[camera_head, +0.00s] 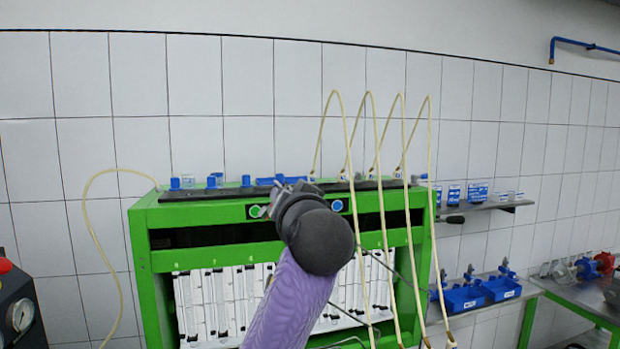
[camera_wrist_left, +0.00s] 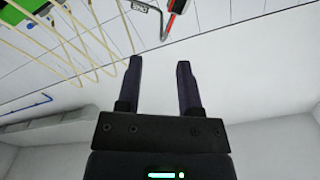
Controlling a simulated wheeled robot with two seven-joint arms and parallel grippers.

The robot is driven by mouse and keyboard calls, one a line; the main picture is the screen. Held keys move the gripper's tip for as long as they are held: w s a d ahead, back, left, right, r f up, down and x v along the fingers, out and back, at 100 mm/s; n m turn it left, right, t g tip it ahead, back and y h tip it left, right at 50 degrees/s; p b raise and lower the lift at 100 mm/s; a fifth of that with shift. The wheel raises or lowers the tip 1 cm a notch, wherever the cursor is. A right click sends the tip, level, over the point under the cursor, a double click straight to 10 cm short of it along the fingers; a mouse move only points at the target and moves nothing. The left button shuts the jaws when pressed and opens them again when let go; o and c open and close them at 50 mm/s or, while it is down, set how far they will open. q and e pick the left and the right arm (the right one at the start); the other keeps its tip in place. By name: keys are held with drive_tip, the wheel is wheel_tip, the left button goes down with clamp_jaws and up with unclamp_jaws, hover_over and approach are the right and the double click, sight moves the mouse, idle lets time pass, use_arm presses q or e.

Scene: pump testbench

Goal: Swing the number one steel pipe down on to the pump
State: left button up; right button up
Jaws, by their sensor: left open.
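My left gripper (camera_head: 285,192) is in front of the top of the green testbench (camera_head: 141,240), mostly hidden behind its own dark round wrist. In the left wrist view my left gripper (camera_wrist_left: 157,75) is open, its two dark fingers apart with nothing between them. A bent grey pipe-like piece (camera_wrist_left: 150,10) shows beyond the fingertips, beside a red and black piece (camera_wrist_left: 176,12). I cannot tell whether it is the number one steel pipe. Thin dark rods (camera_head: 404,289) slant across the bench front. The pump cannot be made out. My right gripper is not in view.
Several pale hoses (camera_head: 382,220) loop above the bench and hang down its right front. Another hose (camera_head: 88,222) arcs at the left. A shelf (camera_head: 485,206) and blue bins (camera_head: 463,299) are at the right. A dark gauge panel (camera_head: 18,310) stands at lower left.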

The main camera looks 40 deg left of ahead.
use_arm(q)
drive_tip(key=p+x, duration=0.1)
drive_tip(key=x, duration=0.1)
drive_tip(key=p+x, duration=0.2)
drive_tip(key=x, duration=0.1)
drive_tip(key=r+p+x, duration=0.1)
drive_tip(key=x, duration=0.2)
drive_tip(key=shift+w+a+f+p, duration=0.1)
drive_tip(key=shift+a+p, duration=0.15)
drive_tip(key=shift+p, duration=0.1)
drive_tip(key=shift+w, duration=0.15)
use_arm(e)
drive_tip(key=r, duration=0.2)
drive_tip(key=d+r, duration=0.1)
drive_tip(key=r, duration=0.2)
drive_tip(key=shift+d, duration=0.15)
use_arm(q)
drive_tip(key=shift+f, duration=0.1)
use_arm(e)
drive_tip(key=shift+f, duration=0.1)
use_arm(q)
clamp_jaws()
drive_tip(key=shift+a, duration=0.1)
